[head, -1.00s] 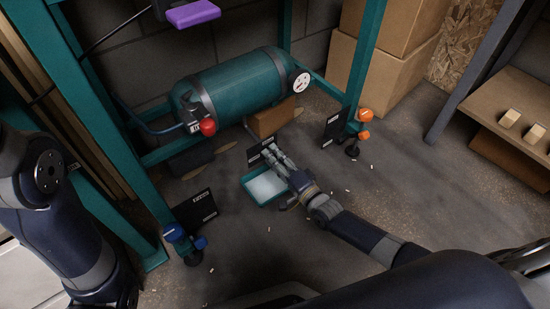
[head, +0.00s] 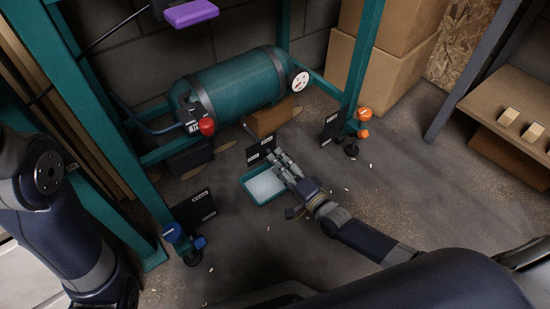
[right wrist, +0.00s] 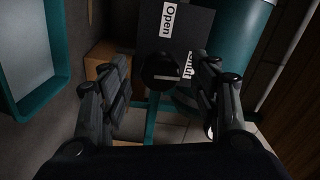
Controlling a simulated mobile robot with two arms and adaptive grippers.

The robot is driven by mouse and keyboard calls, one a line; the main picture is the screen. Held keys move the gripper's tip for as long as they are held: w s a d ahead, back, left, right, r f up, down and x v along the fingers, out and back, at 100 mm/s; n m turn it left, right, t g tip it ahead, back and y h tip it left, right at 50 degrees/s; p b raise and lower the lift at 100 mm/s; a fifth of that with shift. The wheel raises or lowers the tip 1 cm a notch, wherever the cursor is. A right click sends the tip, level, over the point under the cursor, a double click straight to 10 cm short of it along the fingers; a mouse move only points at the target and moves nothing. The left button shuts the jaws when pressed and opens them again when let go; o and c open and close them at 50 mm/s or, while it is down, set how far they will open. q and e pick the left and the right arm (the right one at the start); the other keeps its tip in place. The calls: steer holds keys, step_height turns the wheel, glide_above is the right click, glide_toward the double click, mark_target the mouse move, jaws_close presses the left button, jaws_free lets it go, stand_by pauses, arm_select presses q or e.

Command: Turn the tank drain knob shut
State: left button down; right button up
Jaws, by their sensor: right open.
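The teal tank (head: 235,85) lies on its side in a teal frame. Below it, a dark plate (head: 256,154) stands behind the tray in the head view. In the right wrist view the plate (right wrist: 190,28) carries "Open" and "Shut" labels, and a round black knob (right wrist: 160,72) with a pale mark shows in front of it. My right gripper (head: 276,155) is open, its fingers on either side of the knob in the right wrist view; contact cannot be told. The knob is hidden in the head view. My left gripper is out of view.
A teal-rimmed tray (head: 262,204) lies on the floor beside my right fingers. A blue-handled fitting (head: 173,233) stands front left and an orange-handled one (head: 364,114) to the right. A red knob (head: 207,127) is on the tank. The floor at front centre is mostly clear.

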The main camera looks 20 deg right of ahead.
steer(key=v, duration=0.8)
steer(key=shift+s, duration=0.3)
steer(key=shift+d, duration=0.15)
